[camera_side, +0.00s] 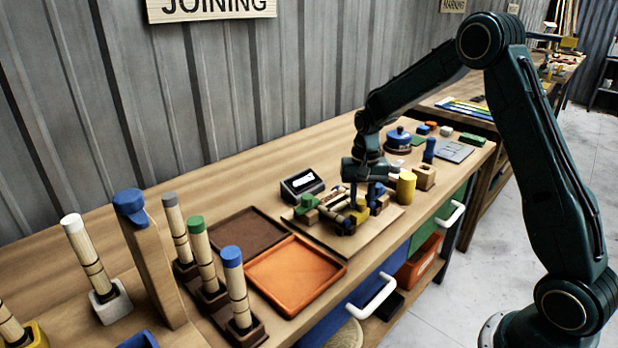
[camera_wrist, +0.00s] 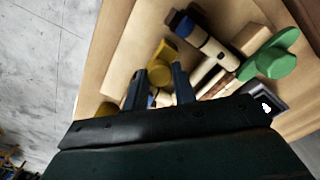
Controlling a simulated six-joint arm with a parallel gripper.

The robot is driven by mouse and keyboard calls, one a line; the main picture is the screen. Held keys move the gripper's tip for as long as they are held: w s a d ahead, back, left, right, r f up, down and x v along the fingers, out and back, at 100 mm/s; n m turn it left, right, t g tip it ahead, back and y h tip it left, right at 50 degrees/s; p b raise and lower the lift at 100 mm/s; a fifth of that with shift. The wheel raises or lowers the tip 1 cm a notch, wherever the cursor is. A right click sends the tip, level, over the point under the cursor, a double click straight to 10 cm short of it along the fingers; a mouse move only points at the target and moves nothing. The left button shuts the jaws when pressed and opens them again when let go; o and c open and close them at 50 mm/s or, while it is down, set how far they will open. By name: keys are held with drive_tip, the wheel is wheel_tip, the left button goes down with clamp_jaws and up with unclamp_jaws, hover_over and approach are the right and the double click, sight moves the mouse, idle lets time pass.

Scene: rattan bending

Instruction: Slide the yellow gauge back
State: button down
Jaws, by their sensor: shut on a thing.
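The yellow gauge (camera_side: 359,216) sits on the wooden fixture board (camera_side: 388,222) in the side view. My gripper (camera_side: 362,200) points down over it, with the fingers partly hidden among the parts. In the wrist view, my gripper (camera_wrist: 158,78) has its two dark fingers on either side of the yellow gauge (camera_wrist: 163,62), shut on it. The gauge's lower part is hidden by the fingers and the wrist. A rattan pole with a blue band (camera_wrist: 208,42) and a green-knobbed clamp (camera_wrist: 277,55) lie to the right of the gauge in the wrist view.
A yellow cylinder (camera_side: 406,188) stands close to the right of the board. A black display box (camera_side: 302,185) stands behind it. An orange tray (camera_side: 294,275) and a brown tray (camera_side: 247,233) lie to the left. Several upright rattan bundles stand further left.

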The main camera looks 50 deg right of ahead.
drive_tip(key=shift+s, duration=2.15)
drive_tip(key=c, duration=1.1)
unclamp_jaws()
drive_tip(key=shift+s, duration=0.1)
drive_tip(key=shift+r, duration=0.75)
wheel_tip(320, 180, up, 12)
drive_tip(key=shift+r, duration=0.2)
